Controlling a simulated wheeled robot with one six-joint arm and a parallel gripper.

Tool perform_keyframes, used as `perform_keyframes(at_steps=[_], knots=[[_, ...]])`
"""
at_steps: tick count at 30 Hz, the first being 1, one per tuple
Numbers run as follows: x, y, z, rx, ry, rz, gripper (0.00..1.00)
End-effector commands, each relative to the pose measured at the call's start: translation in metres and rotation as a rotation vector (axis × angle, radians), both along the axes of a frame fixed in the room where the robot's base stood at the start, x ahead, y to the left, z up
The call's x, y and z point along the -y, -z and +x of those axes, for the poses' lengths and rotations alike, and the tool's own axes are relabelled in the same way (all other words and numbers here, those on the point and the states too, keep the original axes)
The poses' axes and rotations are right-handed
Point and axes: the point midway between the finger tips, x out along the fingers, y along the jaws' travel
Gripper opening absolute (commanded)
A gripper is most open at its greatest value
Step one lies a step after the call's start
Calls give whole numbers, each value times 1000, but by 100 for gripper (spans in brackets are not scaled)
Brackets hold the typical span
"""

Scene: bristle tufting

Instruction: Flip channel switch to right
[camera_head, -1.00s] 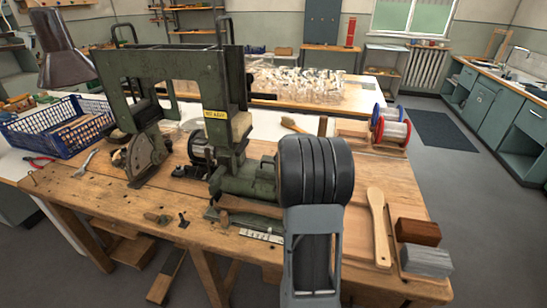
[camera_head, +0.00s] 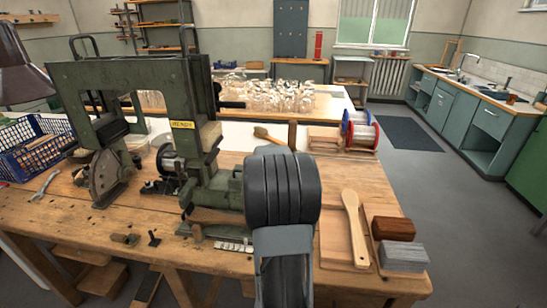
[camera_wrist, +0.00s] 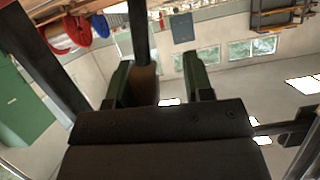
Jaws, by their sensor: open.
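My gripper (camera_wrist: 160,85) shows in the wrist view with its two green-edged fingers apart. A brown wooden-looking piece shows close by the left finger, and I cannot tell whether it touches. In the head view my own arm hides the gripper. The green tufting machine (camera_head: 182,130) stands on the wooden bench (camera_head: 400,287), left of my arm. A pale slotted plate (camera_head: 235,247) sits at its foot, and small dark fittings (camera_head: 153,238) are on the bench front. I cannot tell which part is the channel switch.
A wooden paddle (camera_head: 354,225), a brown block (camera_head: 393,228) and a grey block (camera_head: 404,256) lie to the right of my arm. Red and blue spools (camera_head: 360,130) stand behind. A blue crate (camera_head: 32,150) is at left. The floor at right is clear.

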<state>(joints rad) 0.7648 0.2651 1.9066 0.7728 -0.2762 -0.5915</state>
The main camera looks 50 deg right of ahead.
Motion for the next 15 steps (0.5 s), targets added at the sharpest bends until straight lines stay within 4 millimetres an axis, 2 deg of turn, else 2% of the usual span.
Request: perform_keyframes(at_steps=[8, 15], knots=[[-10, -8, -6, 2, -1, -2, 47], [-46, -27, -31, 2, -2, -2, 47]])
